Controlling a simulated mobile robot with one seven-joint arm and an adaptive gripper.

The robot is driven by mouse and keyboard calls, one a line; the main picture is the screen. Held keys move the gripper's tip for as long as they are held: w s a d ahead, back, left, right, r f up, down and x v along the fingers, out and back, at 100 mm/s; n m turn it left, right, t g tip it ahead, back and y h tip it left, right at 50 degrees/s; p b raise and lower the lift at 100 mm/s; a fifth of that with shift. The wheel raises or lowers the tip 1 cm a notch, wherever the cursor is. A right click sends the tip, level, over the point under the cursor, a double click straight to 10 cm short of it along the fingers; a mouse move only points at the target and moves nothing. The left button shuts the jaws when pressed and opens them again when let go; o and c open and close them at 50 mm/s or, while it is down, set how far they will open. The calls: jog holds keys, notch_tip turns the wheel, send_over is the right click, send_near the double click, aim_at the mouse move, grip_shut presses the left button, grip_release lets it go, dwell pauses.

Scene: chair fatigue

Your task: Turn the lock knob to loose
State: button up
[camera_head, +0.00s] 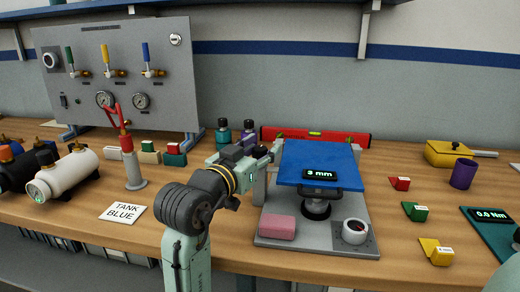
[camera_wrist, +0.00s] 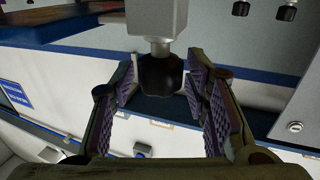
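The test stand has a grey base plate (camera_head: 262,240) and a tilted blue top (camera_head: 330,158) with a display (camera_head: 320,174) reading "3 mm". My gripper (camera_head: 268,158) is at the left side of the stand, level with the blue top. In the wrist view my gripper (camera_wrist: 163,88) has its two padded fingers spread, one on each side of a black knob (camera_wrist: 160,75). The knob sits on the end of a grey shaft and block (camera_wrist: 157,20). Whether the pads touch the knob is unclear. In the head view the knob is hidden behind my gripper.
A red level (camera_head: 315,136) and dark bottles (camera_head: 223,132) stand behind. Small coloured blocks (camera_head: 415,211) are right.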

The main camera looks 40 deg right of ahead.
aim_at(257, 153)
grip_shut()
jog(key=shift+n+t+y+p, duration=0.45)
jog(key=shift+n+t, duration=0.35)
jog(key=shift+t, duration=0.3)
jog(key=shift+o, duration=1.3)
grip_release()
jog(key=v, duration=0.7)
jog(key=shift+s+a, duration=0.15)
jog(key=shift+a, duration=0.1)
